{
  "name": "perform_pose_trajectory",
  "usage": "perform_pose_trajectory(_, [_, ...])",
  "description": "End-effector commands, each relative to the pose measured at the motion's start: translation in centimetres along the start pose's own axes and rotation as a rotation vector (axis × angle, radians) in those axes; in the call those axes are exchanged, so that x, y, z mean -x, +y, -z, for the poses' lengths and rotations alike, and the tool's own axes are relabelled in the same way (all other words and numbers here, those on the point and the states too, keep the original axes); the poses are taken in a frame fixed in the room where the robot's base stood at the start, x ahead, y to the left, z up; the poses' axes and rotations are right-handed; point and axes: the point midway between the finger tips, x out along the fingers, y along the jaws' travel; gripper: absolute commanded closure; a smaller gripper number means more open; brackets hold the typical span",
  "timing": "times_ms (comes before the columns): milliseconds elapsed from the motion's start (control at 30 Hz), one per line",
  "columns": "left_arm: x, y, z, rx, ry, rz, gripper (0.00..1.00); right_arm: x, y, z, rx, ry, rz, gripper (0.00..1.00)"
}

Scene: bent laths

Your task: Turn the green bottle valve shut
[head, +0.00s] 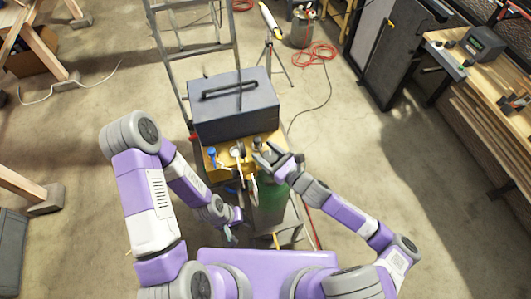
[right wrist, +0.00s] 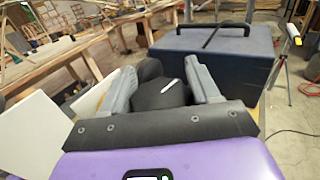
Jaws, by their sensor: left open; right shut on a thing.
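The green bottle (head: 270,212) stands upright in front of the yellow top, partly hidden by my right arm and gripper. My right gripper (head: 272,158) is over the bottle's upper end. In the head view the gripper hides this knob. My left gripper (head: 232,230) is open and empty, low and to the left of the bottle, apart from it.
A grey toolbox (head: 234,110) sits on the yellow top (head: 218,172) behind the bottle. A round gauge (head: 237,150) and a blue-handled item (head: 211,154) are left of my right gripper. White plates (right wrist: 35,138) stand close by.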

Motion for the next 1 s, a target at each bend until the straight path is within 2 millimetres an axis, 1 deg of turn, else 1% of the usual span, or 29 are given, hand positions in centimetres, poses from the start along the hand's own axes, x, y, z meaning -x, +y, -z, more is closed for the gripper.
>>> perform_pose_trajectory(100, [-0.1, -0.1, 0.0, 0.0, 0.0, 0.0, 0.57, 0.0, -0.1, -0.2, -0.003, -0.008, 0.112, 0.69])
perform_pose_trajectory(600, [-1.3, -0.5, 0.1, 0.0, 0.0, 0.0, 0.57, 0.1, -0.7, -0.1, 0.001, -0.006, 0.552, 0.69])
perform_pose_trajectory(800, [-1.3, -0.5, 0.1, 0.0, 0.0, 0.0, 0.57, 0.3, -0.9, -0.1, 0.003, -0.003, 0.682, 0.69])
perform_pose_trajectory(1000, [-1.3, -0.5, 0.1, 0.0, 0.0, 0.0, 0.57, 0.4, -1.1, 0.0, 0.002, -0.001, 0.763, 0.69])
